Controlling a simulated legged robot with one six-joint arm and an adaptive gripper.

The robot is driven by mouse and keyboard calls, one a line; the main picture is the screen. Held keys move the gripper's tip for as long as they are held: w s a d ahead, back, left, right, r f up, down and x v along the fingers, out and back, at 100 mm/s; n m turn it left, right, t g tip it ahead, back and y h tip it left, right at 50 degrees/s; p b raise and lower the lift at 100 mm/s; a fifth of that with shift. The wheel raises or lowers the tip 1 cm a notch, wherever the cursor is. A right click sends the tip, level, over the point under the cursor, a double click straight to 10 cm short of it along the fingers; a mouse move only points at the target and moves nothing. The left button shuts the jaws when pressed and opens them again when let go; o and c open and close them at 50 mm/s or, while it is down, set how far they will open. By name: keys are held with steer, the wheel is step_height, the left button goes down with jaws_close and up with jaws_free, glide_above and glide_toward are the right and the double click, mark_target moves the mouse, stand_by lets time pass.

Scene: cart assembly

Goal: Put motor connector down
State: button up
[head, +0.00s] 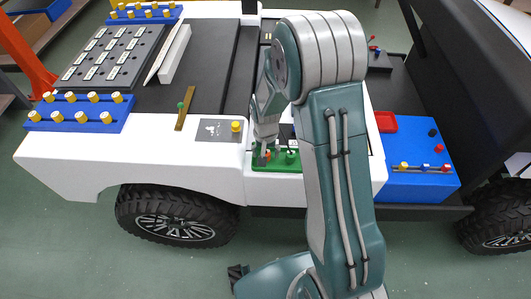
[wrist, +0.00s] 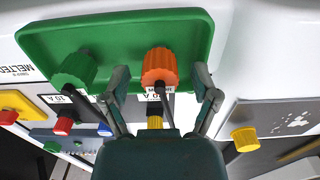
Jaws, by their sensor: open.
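A green tray (wrist: 110,30) sits on the white cart's side edge; it also shows in the head view (head: 262,168). An orange ribbed connector (wrist: 159,66) and a green ribbed connector (wrist: 74,70) stand on it, each with a dark cable or stem. Which one is the motor connector I cannot tell. My gripper (wrist: 162,78) is open, one finger on each side of the orange connector, with gaps visible beside it. In the head view my gripper (head: 265,138) points down at the tray, and its fingertips are partly hidden.
A grey panel with a yellow knob (head: 235,127) lies left of the tray. A blue box with red and yellow knobs (head: 424,178) and a red tray (head: 386,122) are to the right. A blue rack of yellow-capped pegs (head: 80,118) sits at the left.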

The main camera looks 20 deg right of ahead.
steer(key=s+r+n+t, duration=0.1)
steer(key=s+r, duration=0.3)
steer(key=r, duration=0.8)
steer(key=s+r+n+t, duration=0.15)
steer(key=s+r, duration=0.25)
steer(key=r, duration=0.8)
steer(key=s+d+r+n+t, duration=0.1)
steer(key=s+r+t, duration=0.2)
steer(key=s, duration=1)
step_height(320, 180, up, 3)
steer(key=shift+s+f, duration=0.1)
steer(key=shift+s, duration=0.1)
